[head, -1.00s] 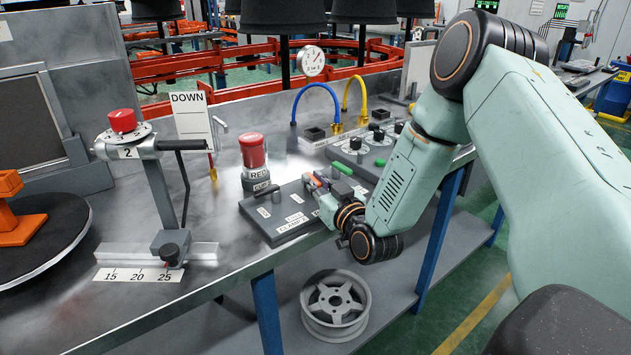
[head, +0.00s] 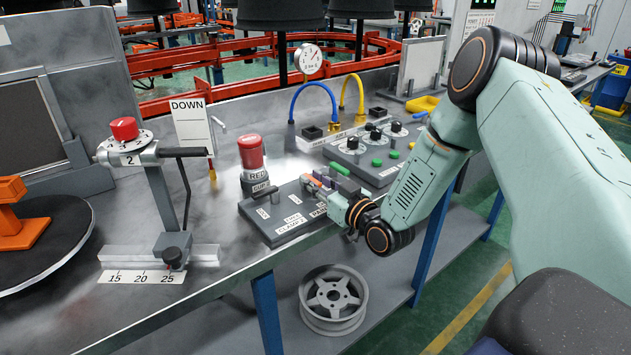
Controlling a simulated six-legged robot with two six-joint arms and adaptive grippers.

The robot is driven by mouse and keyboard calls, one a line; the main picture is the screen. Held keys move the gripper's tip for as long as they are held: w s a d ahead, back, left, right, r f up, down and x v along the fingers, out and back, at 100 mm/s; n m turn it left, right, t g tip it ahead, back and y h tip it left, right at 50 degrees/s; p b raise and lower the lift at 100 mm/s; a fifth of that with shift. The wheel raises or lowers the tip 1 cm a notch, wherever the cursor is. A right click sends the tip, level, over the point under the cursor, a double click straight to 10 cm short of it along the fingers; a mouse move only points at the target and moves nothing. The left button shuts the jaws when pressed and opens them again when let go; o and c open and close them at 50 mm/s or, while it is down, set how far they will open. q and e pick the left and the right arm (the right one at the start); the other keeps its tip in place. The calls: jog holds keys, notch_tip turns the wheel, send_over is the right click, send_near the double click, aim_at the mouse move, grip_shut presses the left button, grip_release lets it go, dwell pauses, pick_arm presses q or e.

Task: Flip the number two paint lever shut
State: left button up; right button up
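The post-mounted unit marked 2 (head: 128,157) stands at left on the bench, with a red knob (head: 124,129) on top. A black lever (head: 184,152) sticks out level from its right side; I cannot tell whether this is the paint lever. My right gripper (head: 316,181) is low over the grey labelled panel (head: 279,229), well to the right of that unit. Its fingers are small and partly hidden by its own body, so their opening is unclear. I see nothing held. My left gripper is out of view.
A red cup (head: 251,152) stands behind the panel. A DOWN sign (head: 188,106) stands behind the unit. A knob box (head: 371,147) and blue hose (head: 315,88) are farther back. A wheel (head: 333,298) lies on the lower shelf. Bare bench lies between unit and panel.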

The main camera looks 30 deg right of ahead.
aim_at(321, 184)
jog(key=shift+o, duration=1.1)
jog(key=shift+s, duration=0.1)
jog(key=s, duration=0.5)
jog(key=shift+s+d, duration=0.25)
jog(key=shift+d, duration=0.1)
jog(key=shift+s, duration=0.95)
